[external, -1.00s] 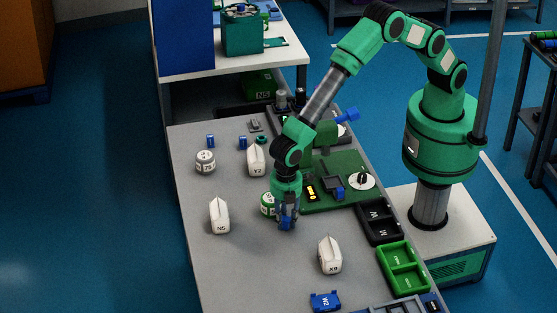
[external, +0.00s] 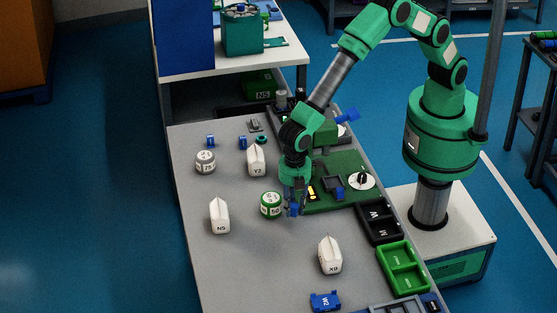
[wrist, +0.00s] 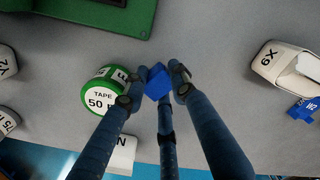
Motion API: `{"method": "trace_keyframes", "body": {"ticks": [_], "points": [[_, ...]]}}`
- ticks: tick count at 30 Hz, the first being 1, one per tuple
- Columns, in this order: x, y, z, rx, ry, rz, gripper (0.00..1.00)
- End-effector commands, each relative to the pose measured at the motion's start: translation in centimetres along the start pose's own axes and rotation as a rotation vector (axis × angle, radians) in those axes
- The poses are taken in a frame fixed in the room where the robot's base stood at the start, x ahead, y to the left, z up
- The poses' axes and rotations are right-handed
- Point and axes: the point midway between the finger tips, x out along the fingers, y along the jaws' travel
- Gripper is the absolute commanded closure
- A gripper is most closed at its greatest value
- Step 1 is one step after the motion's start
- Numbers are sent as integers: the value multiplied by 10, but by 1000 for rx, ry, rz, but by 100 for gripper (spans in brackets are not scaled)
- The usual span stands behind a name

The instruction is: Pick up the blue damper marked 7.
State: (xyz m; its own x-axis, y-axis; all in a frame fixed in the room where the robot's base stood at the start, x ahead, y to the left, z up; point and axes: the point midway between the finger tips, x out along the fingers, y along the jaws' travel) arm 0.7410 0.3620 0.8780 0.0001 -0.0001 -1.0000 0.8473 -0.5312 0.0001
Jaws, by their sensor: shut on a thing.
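My gripper (external: 295,196) points down over the table, just left of the green board. Its fingers are shut on a small blue block-shaped piece (wrist: 158,84), which I take to be the damper. The piece also shows below the fingers in the external view (external: 293,210). No mark can be read on it. It seems to hang slightly above the tabletop, but the height is hard to judge. Other small blue pieces stand at the far left of the table (external: 210,141), beside a second one (external: 242,142), and one on the board (external: 339,194).
A green-and-white tape roll (external: 271,205) stands close left of my gripper. White packs marked N5 (external: 219,216), Y2 (external: 256,161) and X9 (external: 330,256) stand around. The green board (external: 320,204) lies right, with black (external: 380,222) and green trays (external: 404,268) nearer.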

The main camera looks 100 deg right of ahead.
Motion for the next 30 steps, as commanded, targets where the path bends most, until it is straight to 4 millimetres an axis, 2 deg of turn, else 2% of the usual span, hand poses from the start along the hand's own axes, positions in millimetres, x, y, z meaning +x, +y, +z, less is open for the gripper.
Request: {"method": "trace_keyframes", "body": {"ticks": [15,24,30], "points": [[-10,-48,77,0,-1,-1,100],[-11,-63,101,0,-1,0,100],[-12,-66,105,0,-1,0,100]]}}
